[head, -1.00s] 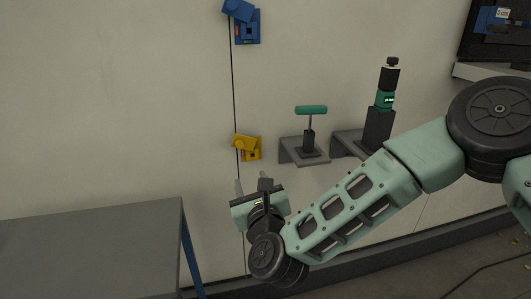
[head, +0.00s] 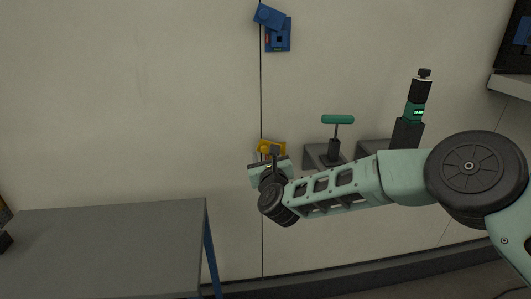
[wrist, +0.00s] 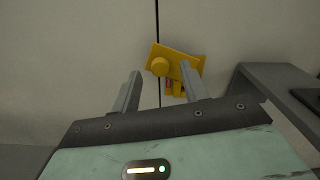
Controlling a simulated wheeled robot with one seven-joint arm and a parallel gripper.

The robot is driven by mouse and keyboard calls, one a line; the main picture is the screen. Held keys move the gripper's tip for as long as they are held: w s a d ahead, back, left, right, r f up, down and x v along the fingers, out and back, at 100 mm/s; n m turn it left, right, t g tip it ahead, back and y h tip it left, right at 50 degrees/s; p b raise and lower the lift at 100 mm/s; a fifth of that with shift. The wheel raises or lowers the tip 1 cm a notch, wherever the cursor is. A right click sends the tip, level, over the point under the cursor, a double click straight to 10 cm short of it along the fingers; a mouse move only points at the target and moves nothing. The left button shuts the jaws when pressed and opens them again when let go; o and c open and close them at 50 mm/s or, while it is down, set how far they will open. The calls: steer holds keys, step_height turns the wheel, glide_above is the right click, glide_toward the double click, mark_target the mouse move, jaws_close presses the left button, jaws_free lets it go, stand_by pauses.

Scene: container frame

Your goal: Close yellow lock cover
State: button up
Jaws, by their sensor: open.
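The yellow lock (head: 271,147) is on the light wall beside a dark vertical seam, partly hidden behind my gripper in the head view. In the wrist view its yellow cover (wrist: 176,60) with a round knob is tilted, swung up to the left. Part of the lock body (wrist: 174,88) with a red label shows below the cover. My gripper (wrist: 157,90) is open and empty, its two fingers pointing at the wall on either side of the lock's lower part. I cannot tell whether the right finger touches the lock.
A blue lock (head: 278,36) with a tilted cover is higher on the wall. A small grey shelf (head: 316,154) with a green T-handle (head: 338,119) stands just right of the yellow lock. A grey table (head: 110,245) is at the lower left.

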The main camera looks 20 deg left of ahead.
steer(key=shift+w+a, duration=0.4)
steer(key=shift+w, duration=0.2)
jaws_close()
steer(key=shift+f, duration=0.1)
steer(key=w+d+f+n+b, duration=0.1)
steer(key=d+f+n+b, duration=0.1)
steer(key=n+b, duration=0.4)
steer(key=w+d+f+n+b, duration=0.1)
steer(key=f+n+b, duration=0.3)
steer(key=n, duration=1.2)
steer(key=b, duration=0.3)
steer(key=shift+d, duration=0.35)
steer(key=shift+w+n, duration=0.15)
steer(key=shift+n, duration=0.15)
